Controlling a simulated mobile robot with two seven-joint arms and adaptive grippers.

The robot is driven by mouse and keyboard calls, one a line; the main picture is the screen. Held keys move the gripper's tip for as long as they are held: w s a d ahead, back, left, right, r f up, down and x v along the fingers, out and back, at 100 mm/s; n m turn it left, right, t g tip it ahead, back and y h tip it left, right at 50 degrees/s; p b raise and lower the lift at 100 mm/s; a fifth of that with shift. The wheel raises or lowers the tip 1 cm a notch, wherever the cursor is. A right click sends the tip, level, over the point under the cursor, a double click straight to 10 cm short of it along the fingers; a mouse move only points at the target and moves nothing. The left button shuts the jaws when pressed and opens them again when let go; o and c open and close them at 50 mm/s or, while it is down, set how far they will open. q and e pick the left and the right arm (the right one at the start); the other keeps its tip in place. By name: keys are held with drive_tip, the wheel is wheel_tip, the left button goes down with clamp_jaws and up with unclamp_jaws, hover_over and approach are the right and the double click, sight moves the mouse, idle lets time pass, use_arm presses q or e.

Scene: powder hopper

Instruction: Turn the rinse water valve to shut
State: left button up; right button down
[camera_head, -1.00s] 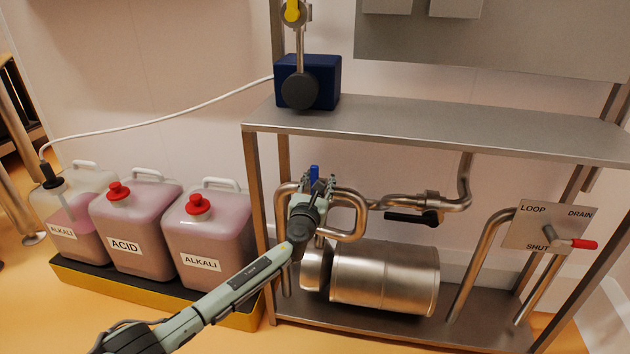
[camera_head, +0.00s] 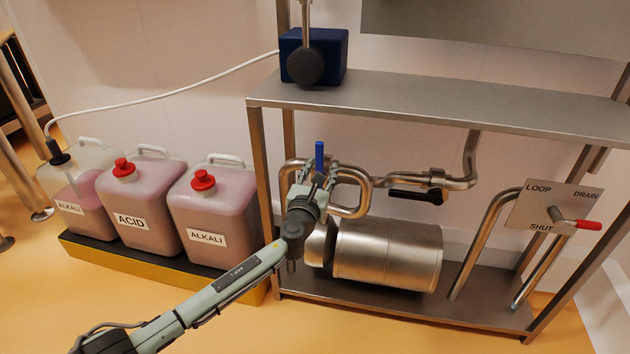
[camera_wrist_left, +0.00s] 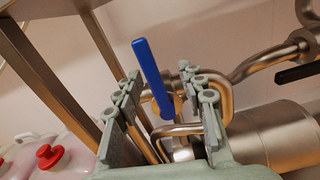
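The likely rinse water valve handle is a blue lever (camera_head: 319,155), on the bent steel pipework under the steel shelf. It points up. In the left wrist view the blue lever (camera_wrist_left: 152,75) stands tilted, in line with the gap between my fingers. My left gripper (camera_head: 316,176) is in front of and below the lever top. Its fingers (camera_wrist_left: 163,82) are spread apart with nothing clamped between them. I cannot tell whether either finger touches the lever. The lever's lower end and the valve body are partly hidden by the gripper. My right gripper is not in view.
A black lever (camera_head: 415,195) and a steel cylinder (camera_head: 388,255) are right of the gripper. A red-tipped lever (camera_head: 588,225) sits on a LOOP/DRAIN/SHUT plate. The shelf (camera_head: 440,103) with a blue pump (camera_head: 330,50) is above. Canisters (camera_head: 145,220) stand left.

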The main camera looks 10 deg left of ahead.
use_arm(q)
drive_tip(key=s, duration=0.6)
drive_tip(key=shift+a, duration=0.25)
drive_tip(key=s+a+f+n+g+y, duration=0.2)
drive_tip(key=s+a+f+n+g, duration=0.25)
drive_tip(key=s+f+n, duration=0.4)
drive_tip(key=s+a+f+n+g+y, duration=0.25)
drive_tip(key=s+a+f+n, duration=0.3)
drive_tip(key=f+n, duration=0.45)
drive_tip(key=s+a+f+n+g+h, duration=0.1)
drive_tip(key=s+a+f+n+g, duration=0.1)
drive_tip(key=s+f+n, duration=0.4)
drive_tip(key=s+a+f+n+g+h, duration=0.1)
drive_tip(key=s+f+n+g, duration=0.4)
drive_tip(key=s+n, duration=0.6)
drive_tip(key=s+a, duration=0.1)
drive_tip(key=s, duration=0.4)
drive_tip(key=shift+s+f+g, duration=0.3)
drive_tip(key=shift+s+f, duration=0.1)
